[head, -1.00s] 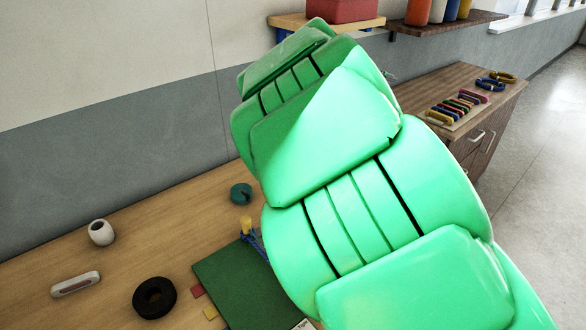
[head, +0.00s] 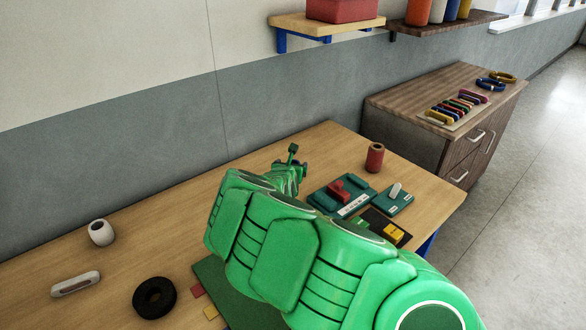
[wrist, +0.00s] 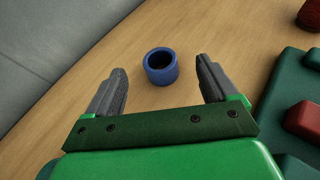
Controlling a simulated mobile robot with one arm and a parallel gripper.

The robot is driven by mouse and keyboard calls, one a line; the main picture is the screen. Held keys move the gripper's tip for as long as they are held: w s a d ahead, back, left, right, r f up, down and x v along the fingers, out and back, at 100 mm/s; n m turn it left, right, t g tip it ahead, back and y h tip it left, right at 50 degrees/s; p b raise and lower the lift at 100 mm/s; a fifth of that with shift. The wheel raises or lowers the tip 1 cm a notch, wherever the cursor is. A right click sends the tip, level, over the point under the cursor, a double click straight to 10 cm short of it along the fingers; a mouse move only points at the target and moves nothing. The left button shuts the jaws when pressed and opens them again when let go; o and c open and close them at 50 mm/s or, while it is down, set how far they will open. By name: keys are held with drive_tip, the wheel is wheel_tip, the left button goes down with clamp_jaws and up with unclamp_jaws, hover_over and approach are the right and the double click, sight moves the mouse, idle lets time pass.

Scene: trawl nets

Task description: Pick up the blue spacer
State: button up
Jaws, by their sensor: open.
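The blue spacer (wrist: 161,68) is a short, hollow blue cylinder standing upright on the wooden table in the wrist view. My gripper (wrist: 162,78) is open and empty, with one grey finger to the left of the spacer and one to the right. The spacer shows in the gap between the fingertips, with clear space on both sides; I cannot tell how far above the table the fingertips are. In the head view my green arm reaches across the table, and I cannot make out the spacer clearly there.
The wall runs behind the table.

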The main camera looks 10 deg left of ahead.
sight(294, 161)
drive_tip(key=shift+s+a+f, duration=0.1)
drive_tip(key=shift+a+f, duration=0.05)
drive_tip(key=shift+f, duration=0.35)
drive_tip(key=shift+f+n, duration=0.15)
drive_tip(key=shift+n, duration=0.15)
drive_tip(key=shift+x, duration=3.8)
drive_tip(key=c, duration=1.1)
drive_tip(key=shift+o, duration=0.2)
